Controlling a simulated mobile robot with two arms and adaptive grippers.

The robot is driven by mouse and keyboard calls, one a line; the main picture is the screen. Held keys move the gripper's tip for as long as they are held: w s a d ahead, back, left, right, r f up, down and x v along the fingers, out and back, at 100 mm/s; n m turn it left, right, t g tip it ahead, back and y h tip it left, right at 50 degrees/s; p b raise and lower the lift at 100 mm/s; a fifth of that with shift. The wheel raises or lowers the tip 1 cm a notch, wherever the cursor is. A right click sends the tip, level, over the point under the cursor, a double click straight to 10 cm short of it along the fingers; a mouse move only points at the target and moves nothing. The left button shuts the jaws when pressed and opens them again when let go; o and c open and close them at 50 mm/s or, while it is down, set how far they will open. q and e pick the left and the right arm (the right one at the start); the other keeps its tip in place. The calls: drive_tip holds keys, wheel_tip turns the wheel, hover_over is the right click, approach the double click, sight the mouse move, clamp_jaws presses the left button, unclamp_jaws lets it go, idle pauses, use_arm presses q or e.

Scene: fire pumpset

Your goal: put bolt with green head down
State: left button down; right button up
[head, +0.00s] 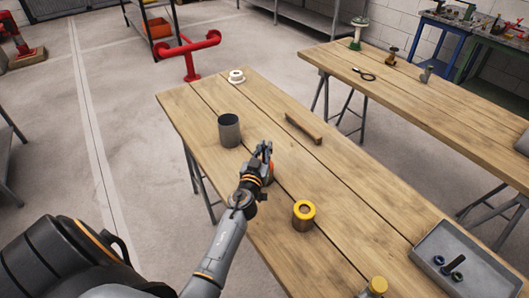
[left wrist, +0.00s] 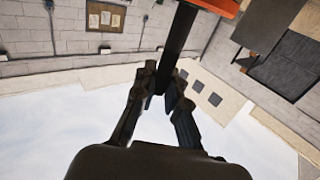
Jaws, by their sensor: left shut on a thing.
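My left gripper (head: 264,150) is over the near wooden table, between the grey cylinder and the yellow-rimmed cylinder. In the left wrist view its fingers (left wrist: 165,92) are closed around a dark shaft (left wrist: 178,48). The shaft runs up towards an orange part at the top edge; whether they are joined is unclear. In the head view the held thing is mostly hidden by the gripper, with a small orange patch beside it. I cannot make out a green bolt head in the grip. My right gripper is not in view.
The near table (head: 345,205) holds a grey cylinder (head: 229,130), a white ring-shaped part (head: 236,76), a brown bar (head: 304,128), a yellow-rimmed cylinder (head: 303,215) and a grey tray (head: 431,250) with dark parts. A second table (head: 440,101) stands behind. Bare wood lies right of the gripper.

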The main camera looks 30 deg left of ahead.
use_arm(q)
drive_tip(key=shift+r, duration=0.1)
drive_tip(key=c, duration=1.4)
unclamp_jaws()
drive_tip(key=shift+f, duration=0.2)
